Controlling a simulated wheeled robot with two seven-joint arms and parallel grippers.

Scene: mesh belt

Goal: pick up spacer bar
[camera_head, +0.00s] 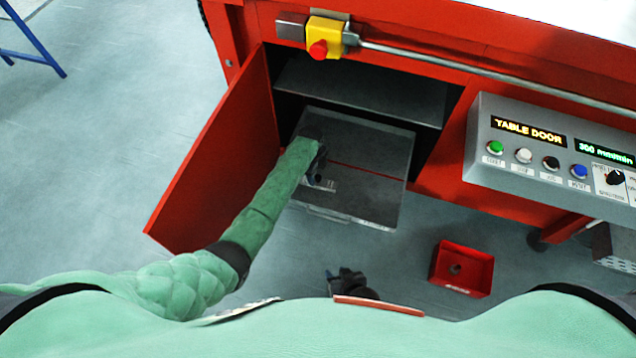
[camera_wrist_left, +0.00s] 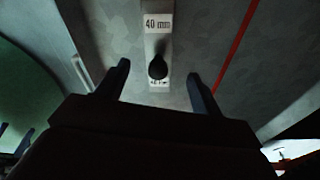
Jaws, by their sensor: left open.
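My left gripper (camera_head: 318,172) reaches into the open red cabinet, over the grey pull-out tray (camera_head: 370,190). In the left wrist view my left gripper (camera_wrist_left: 158,82) is open, its two dark fingers apart. Ahead of and between them is a dark rounded knob (camera_wrist_left: 157,67) on a narrow grey strip, which looks like the spacer bar (camera_wrist_left: 158,45). A "40 mm" label (camera_wrist_left: 158,23) sits above the knob and another, partly covered label below it. I cannot tell whether the fingers touch anything. My right gripper (camera_head: 350,284) is low in the head view, mostly hidden by my body.
The red cabinet door (camera_head: 222,160) stands open left of my left forearm. A shelf (camera_head: 360,85) lies above the tray. A red line crosses the tray. A control box (camera_head: 550,150) reading "TABLE DOOR" is at right. A red bin (camera_head: 462,268) stands on the floor.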

